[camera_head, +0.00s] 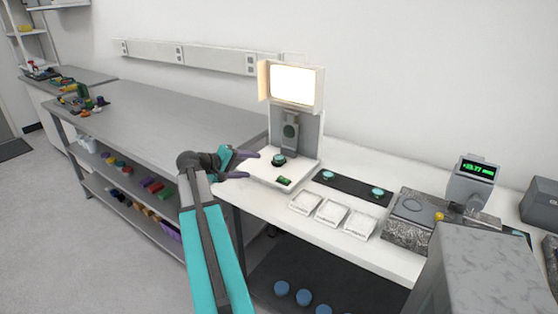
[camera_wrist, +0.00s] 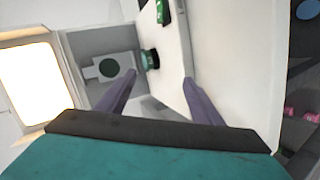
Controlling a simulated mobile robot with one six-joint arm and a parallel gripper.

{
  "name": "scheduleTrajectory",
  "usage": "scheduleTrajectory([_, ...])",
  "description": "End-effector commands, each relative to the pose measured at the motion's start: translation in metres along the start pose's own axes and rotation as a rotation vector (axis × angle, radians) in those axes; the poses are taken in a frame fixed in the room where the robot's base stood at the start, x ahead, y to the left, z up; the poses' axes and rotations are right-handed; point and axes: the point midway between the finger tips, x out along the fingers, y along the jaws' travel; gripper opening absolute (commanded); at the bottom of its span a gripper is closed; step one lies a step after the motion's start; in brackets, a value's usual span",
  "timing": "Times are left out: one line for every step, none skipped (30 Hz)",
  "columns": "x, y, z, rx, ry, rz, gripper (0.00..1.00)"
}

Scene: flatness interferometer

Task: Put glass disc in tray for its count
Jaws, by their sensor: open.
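A teal-topped disc on a dark round seat (camera_head: 279,159) is on the white base of the interferometer (camera_head: 296,130), under its lit screen. It also shows in the wrist view (camera_wrist: 150,59). Two more teal glass discs, a left one (camera_head: 328,175) and a right one (camera_head: 377,191), lie on a black strip. Three white trays stand in a row in front: left (camera_head: 305,202), middle (camera_head: 331,211) and right (camera_head: 359,224). They look empty. My gripper (camera_head: 248,164) is open and empty at the left of the interferometer base, its purple fingers apart, short of the disc.
A small green display (camera_head: 284,181) is on the base's front. A grey bench (camera_head: 170,115) is at left. A grey block fills the lower right. Blue round things lie on the lower shelf.

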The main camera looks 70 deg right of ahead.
Motion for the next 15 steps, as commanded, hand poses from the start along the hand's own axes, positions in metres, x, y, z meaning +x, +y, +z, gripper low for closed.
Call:
scheduleTrajectory([0.0001, -0.0004, -0.0003, -0.046, -0.002, -0.006, 0.60])
scheduleTrajectory([0.0001, -0.0010, -0.0004, -0.077, -0.003, -0.010, 0.60])
scheduleTrajectory([0.0000, -0.0018, -0.0004, -0.117, -0.003, -0.015, 0.60])
scheduleTrajectory([0.0001, -0.0021, -0.0004, -0.147, -0.004, -0.019, 0.60])
scheduleTrajectory([0.0001, -0.0025, -0.0005, -0.178, -0.004, -0.023, 0.60])
scheduleTrajectory([0.0001, -0.0029, -0.0006, -0.220, -0.005, -0.028, 0.60])
scheduleTrajectory([0.0001, -0.0031, -0.0007, -0.252, -0.005, -0.032, 0.60])
scheduleTrajectory([0.0001, -0.0034, -0.0008, -0.283, -0.005, -0.036, 0.60])
scheduleTrajectory([0.0001, -0.0041, -0.0009, -0.324, -0.005, -0.042, 0.60])
scheduleTrajectory([0.0001, -0.0043, -0.0011, -0.356, -0.004, -0.047, 0.60])
scheduleTrajectory([0.0001, -0.0046, -0.0011, -0.388, -0.004, -0.051, 0.60])
scheduleTrajectory([0.0001, -0.0048, -0.0013, -0.431, -0.003, -0.057, 0.60])
scheduleTrajectory([0.0002, -0.0048, -0.0014, -0.464, -0.002, -0.061, 0.60])
scheduleTrajectory([0.0002, -0.0050, -0.0015, -0.496, -0.001, -0.066, 0.60])
scheduleTrajectory([0.0001, -0.0054, -0.0017, -0.539, 0.001, -0.073, 0.60])
